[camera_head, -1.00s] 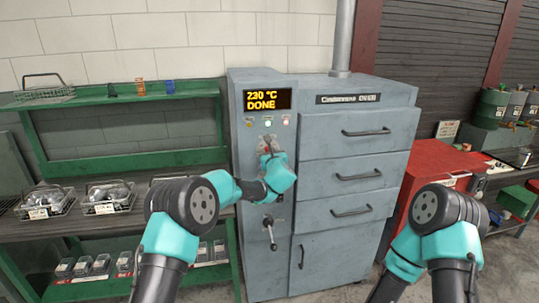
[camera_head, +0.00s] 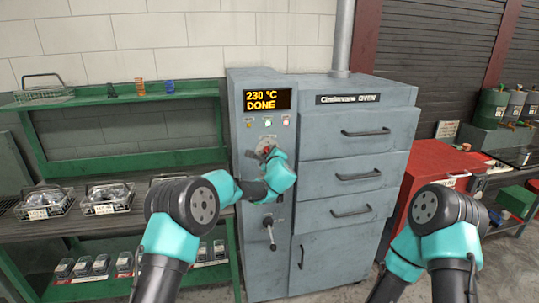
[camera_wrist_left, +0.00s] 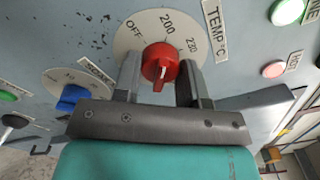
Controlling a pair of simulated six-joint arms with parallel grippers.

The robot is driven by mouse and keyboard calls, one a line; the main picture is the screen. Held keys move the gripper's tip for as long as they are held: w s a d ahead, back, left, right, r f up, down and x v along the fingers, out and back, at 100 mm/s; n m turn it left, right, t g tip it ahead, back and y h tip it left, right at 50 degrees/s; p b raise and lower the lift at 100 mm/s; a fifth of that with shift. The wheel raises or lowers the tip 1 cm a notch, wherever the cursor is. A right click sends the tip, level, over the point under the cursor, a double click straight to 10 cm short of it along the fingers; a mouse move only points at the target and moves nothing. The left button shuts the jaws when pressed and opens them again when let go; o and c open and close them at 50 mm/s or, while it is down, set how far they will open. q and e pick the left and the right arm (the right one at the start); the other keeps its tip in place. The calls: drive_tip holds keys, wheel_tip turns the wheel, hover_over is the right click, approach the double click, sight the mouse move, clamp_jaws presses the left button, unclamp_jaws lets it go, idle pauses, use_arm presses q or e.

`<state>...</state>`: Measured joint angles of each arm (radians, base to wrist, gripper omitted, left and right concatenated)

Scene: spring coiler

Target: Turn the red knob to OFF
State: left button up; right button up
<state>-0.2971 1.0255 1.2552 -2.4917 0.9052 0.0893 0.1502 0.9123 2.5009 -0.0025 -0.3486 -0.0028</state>
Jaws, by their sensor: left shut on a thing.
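The red knob (camera_wrist_left: 160,66) sits on a round white dial (camera_wrist_left: 135,32) marked OFF, 200 and 230 on the oven's front. In the left wrist view my left gripper (camera_wrist_left: 160,78) has one finger on each side of the knob and is shut on it. A white mark shows on the knob's face, but I cannot tell for sure which label it indicates. In the head view the knob (camera_head: 266,150) is partly hidden by my left gripper (camera_head: 270,156). My right gripper is out of view; only its arm shows.
The grey oven (camera_head: 330,190) has a display (camera_head: 267,101) reading 230 °C DONE. A blue knob (camera_wrist_left: 72,98) and a lever (camera_head: 270,235) are nearby on the panel. Wire baskets (camera_head: 108,196) stand on the left bench. A red cabinet (camera_head: 440,170) stands right.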

use_arm(q)
drive_tip(key=n, duration=0.4)
drive_tip(key=shift+n, duration=0.4)
drive_tip(key=n, duration=0.4)
drive_tip(key=shift+n, duration=0.4)
drive_tip(key=o, duration=0.9)
drive_tip(key=shift+s+r, duration=0.1)
drive_tip(key=v, duration=1.7)
drive_tip(key=shift+s+d, duration=0.1)
